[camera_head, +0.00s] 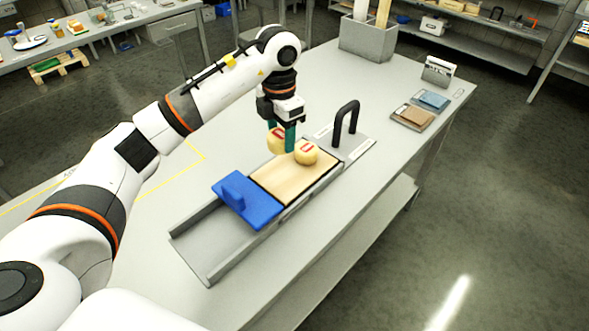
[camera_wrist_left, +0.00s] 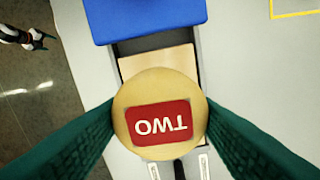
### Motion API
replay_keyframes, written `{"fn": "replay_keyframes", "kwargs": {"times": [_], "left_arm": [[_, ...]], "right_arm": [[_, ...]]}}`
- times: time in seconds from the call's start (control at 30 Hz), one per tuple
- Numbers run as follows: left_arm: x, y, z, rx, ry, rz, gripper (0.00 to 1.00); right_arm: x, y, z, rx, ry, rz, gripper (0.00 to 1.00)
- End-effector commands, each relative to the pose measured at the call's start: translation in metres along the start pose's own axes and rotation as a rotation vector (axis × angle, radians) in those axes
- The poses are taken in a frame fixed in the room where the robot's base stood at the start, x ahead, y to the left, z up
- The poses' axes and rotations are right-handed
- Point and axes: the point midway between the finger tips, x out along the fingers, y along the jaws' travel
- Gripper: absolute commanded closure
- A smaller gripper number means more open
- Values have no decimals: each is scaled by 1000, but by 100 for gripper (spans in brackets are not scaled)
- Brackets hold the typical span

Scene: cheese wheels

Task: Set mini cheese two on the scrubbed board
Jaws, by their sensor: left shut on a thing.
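My left gripper (camera_head: 282,138) is shut on mini cheese two (camera_head: 276,143), a round pale-yellow cheese with a red label, held between green fingers. In the left wrist view this cheese (camera_wrist_left: 120,115) reads TWO, upside down, between the fingers (camera_wrist_left: 160,135). The light wooden scrubbed board (camera_head: 288,182) lies just below and in front of it; it also shows in the left wrist view (camera_wrist_left: 150,63). Another yellow cheese with a red label (camera_head: 306,154) sits at the board's far end, close beside the right-hand finger. Whether the held cheese touches anything is unclear. My right gripper is out of view.
A blue block with a grip (camera_head: 248,200) adjoins the board's near end, above a grey railed track (camera_head: 215,248). A black arched handle (camera_head: 346,122) stands beyond the board. A grey bin (camera_head: 368,40) and brown and blue pads (camera_head: 412,117) are farther back.

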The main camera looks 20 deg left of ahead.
Motion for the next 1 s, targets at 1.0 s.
{"fn": "replay_keyframes", "kwargs": {"times": [1.0], "left_arm": [[100, -2, -1, -42, 1, -2, 71]], "right_arm": [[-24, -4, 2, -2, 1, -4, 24]]}}
